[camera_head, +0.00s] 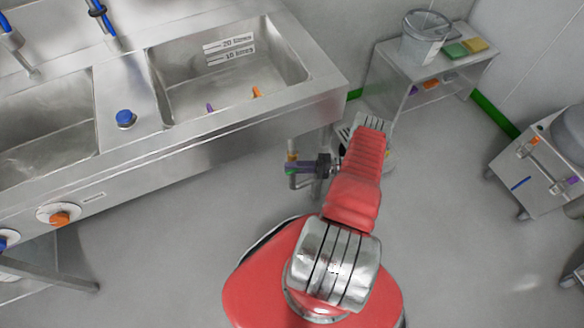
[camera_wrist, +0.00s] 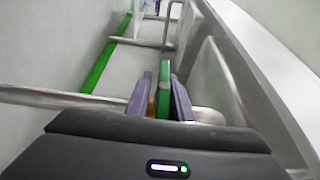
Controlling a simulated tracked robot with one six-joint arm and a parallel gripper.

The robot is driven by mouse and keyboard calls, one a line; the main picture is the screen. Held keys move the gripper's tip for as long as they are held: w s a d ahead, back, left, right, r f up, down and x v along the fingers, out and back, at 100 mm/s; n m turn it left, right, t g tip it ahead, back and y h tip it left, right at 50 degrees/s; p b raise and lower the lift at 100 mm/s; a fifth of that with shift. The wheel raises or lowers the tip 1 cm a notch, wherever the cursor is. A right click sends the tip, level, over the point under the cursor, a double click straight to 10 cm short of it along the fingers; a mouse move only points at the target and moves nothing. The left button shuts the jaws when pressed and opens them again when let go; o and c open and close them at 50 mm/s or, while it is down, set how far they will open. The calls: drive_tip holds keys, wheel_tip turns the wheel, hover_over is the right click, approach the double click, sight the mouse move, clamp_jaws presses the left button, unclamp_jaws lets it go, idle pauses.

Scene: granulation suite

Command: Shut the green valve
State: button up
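The green valve handle (camera_wrist: 164,88) stands upright between the two purple fingers of my gripper (camera_wrist: 161,105) in the wrist view. It lies close along the right finger. A narrow gap with something orange in it shows between the handle and the left finger, so the fingers look open around it. In the head view my gripper (camera_head: 299,167) reaches left under the right end of the sink, at the pipework. Only a bit of green (camera_head: 289,171) shows there beside the fingers. The valve body is mostly hidden by my gripper.
The steel sink unit (camera_head: 230,125) stands above and left of my gripper, with a leg close by. An orange knob (camera_head: 60,218) and a blue knob (camera_head: 125,118) are on it. A low steel bench (camera_head: 385,62) with a bucket (camera_head: 424,38) stands behind. A wheeled cabinet (camera_head: 535,180) is right. Open floor lies between.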

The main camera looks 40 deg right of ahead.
drive_tip(key=o, duration=0.3)
drive_tip(key=shift+o, duration=0.2)
drive_tip(key=shift+r, duration=0.1)
drive_tip(key=v, duration=1.3)
drive_tip(key=shift+s+d, duration=0.25)
drive_tip(key=shift+d, duration=0.05)
